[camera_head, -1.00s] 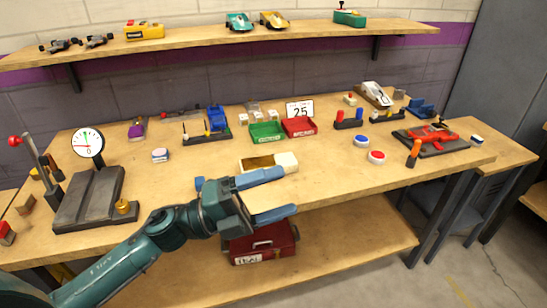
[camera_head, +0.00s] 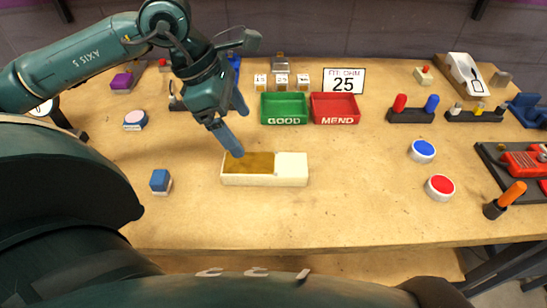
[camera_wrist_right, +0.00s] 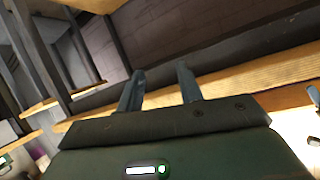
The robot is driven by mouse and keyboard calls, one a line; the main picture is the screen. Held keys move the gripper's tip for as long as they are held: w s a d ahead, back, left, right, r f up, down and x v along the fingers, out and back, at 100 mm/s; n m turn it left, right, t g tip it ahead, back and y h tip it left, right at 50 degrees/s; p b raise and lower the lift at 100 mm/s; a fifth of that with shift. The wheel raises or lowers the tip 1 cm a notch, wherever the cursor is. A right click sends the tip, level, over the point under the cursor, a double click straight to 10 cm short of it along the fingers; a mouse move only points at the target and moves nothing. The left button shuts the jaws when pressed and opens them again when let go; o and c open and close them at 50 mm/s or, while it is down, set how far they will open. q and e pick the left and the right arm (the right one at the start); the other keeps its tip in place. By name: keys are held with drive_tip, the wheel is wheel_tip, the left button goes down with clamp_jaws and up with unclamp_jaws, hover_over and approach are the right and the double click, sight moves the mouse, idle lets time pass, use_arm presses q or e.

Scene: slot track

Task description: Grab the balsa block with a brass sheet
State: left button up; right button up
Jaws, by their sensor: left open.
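A long cream block (camera_head: 291,170) with a brass-coloured area (camera_head: 250,163) in its left part lies mid-table in the head view. It best fits the balsa block with a brass sheet, but I cannot tell whether the brass area is a sheet or a hollow's floor. My left gripper (camera_head: 241,133) is open and empty. Its fingers point down and right, the lower tip just above the block's upper left edge in the picture; contact is not clear. My right gripper (camera_wrist_right: 160,74) shows in the right wrist view with fingers apart and nothing between them.
A green bin (camera_head: 284,108) and a red bin (camera_head: 334,108) stand behind the block, with small pale cubes (camera_head: 281,80) beyond. A blue-topped block (camera_head: 160,181) lies left. Blue (camera_head: 422,151) and red (camera_head: 440,187) buttons are right. The table in front is clear.

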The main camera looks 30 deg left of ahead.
use_arm(q)
hover_over(265, 163)
drive_tip(key=s+a, duration=0.2)
drive_tip(key=f, duration=0.5)
drive_tip(key=shift+w+f, duration=0.25)
drive_tip(key=shift+x, duration=2.95)
drive_tip(key=shift+w+r, duration=0.1)
drive_tip(key=shift+w, duration=0.05)
drive_tip(key=shift+c, duration=0.4)
drive_tip(key=c, duration=1)
